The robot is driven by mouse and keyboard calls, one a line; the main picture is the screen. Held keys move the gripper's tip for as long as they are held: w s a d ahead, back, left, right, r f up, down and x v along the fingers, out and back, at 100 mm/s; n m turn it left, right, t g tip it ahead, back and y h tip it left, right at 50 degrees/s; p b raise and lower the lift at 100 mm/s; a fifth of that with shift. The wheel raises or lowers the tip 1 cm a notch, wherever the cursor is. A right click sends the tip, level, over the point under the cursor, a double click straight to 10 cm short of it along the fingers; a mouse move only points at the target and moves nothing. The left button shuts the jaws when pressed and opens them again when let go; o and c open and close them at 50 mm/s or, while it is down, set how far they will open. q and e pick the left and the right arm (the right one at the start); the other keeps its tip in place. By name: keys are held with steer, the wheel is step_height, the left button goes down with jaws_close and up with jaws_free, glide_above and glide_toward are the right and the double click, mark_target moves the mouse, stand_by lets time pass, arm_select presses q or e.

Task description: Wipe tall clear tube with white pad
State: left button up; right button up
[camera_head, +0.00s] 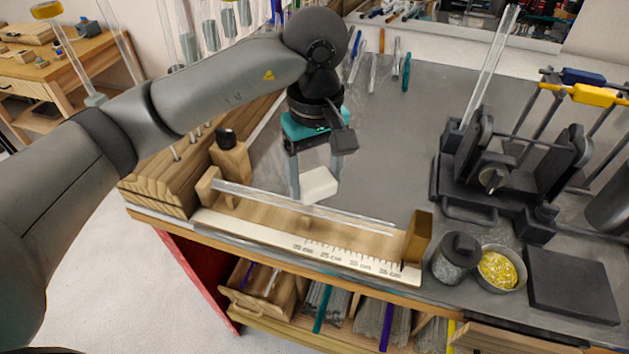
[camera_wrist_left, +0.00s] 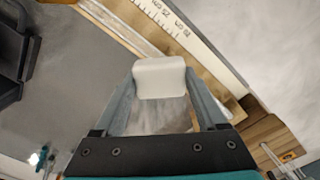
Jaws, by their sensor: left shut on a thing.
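My left gripper (camera_head: 314,176) is shut on the white pad (camera_head: 319,186), above the wooden measuring rack in the head view. In the left wrist view the white pad (camera_wrist_left: 160,78) sits between the fingertips of my left gripper (camera_wrist_left: 162,92). One clear tube (camera_head: 300,203) lies lengthwise on the measuring rack (camera_head: 290,236), close to the pad; I cannot tell whether they touch. Another tall clear tube (camera_head: 490,65) stands slightly tilted at a black fixture (camera_head: 482,172) on the right, far from the pad. My right gripper is not in view.
A dark jar (camera_head: 456,257), a bowl of yellow bits (camera_head: 497,269) and a black slab (camera_head: 570,284) stand at the front right. Several rods (camera_head: 373,72) lie at the back. Upright tubes (camera_head: 208,32) stand at the left. The grey bench middle (camera_head: 400,140) is clear.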

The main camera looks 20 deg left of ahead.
arm_select(q)
steer(key=shift+a+r+p, duration=0.15)
steer(key=shift+r+p, duration=0.25)
steer(key=shift+r, duration=0.5)
step_height(320, 180, up, 2)
steer(key=shift+r+p, duration=0.1)
steer(key=shift+p, duration=0.4)
steer(key=shift+r, duration=0.15)
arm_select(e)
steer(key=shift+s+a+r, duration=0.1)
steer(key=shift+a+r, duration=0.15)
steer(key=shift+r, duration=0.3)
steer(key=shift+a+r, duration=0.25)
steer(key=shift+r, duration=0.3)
arm_select(q)
steer(key=shift+w, duration=0.1)
